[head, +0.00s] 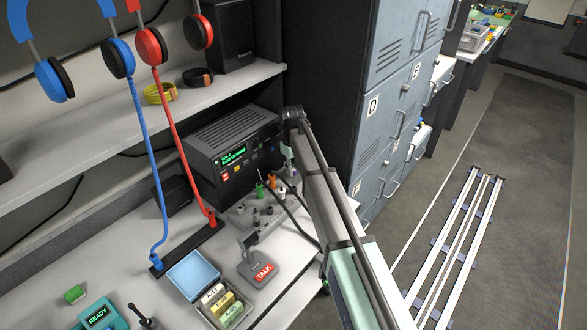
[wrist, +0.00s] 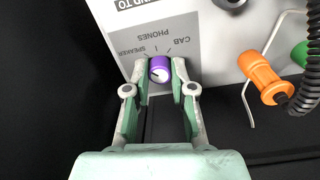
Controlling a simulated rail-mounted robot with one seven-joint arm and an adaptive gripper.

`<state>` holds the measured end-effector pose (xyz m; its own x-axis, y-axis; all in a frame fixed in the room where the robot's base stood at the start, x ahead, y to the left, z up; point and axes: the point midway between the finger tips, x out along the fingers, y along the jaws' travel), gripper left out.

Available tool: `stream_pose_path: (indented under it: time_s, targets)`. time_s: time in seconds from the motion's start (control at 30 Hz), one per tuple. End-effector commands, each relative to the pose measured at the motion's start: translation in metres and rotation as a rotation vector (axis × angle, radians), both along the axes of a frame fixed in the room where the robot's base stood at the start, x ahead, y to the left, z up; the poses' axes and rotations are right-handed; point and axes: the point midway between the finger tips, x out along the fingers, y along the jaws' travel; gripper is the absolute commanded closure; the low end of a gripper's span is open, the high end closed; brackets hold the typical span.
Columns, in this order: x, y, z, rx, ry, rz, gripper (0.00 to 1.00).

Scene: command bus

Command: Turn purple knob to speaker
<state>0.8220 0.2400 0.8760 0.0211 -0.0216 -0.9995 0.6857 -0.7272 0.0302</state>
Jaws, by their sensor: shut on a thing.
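The purple knob (wrist: 160,66) is on a light grey panel in the wrist view. The words SPEAKER (wrist: 131,51), PHONES (wrist: 149,34) and CAB (wrist: 183,40) are printed upside down around it, with short tick lines. SPEAKER is at its left and CAB at its right. A small pale mark shows on the knob's face, but I cannot tell exactly where it points. My gripper (wrist: 160,76) is shut on the knob, with one finger on each side.
An orange plug (wrist: 263,78), a green plug (wrist: 300,53) and a black coiled cord (wrist: 313,60) are right of the knob. The head view shows a black radio (head: 232,150), a TALK microphone base (head: 258,271) and grey lockers (head: 385,100) close to my arm.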

Motion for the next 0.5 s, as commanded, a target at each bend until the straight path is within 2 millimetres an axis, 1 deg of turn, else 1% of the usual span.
stream_pose_path:
  time_s: [0.47, 0.5]
  targets:
    - [-0.0008, -0.0002, -0.0008, -0.001, 0.002, 0.016, 1.00]
    - [-0.0008, -0.0002, -0.0008, 0.000, 0.002, 0.016, 0.69]
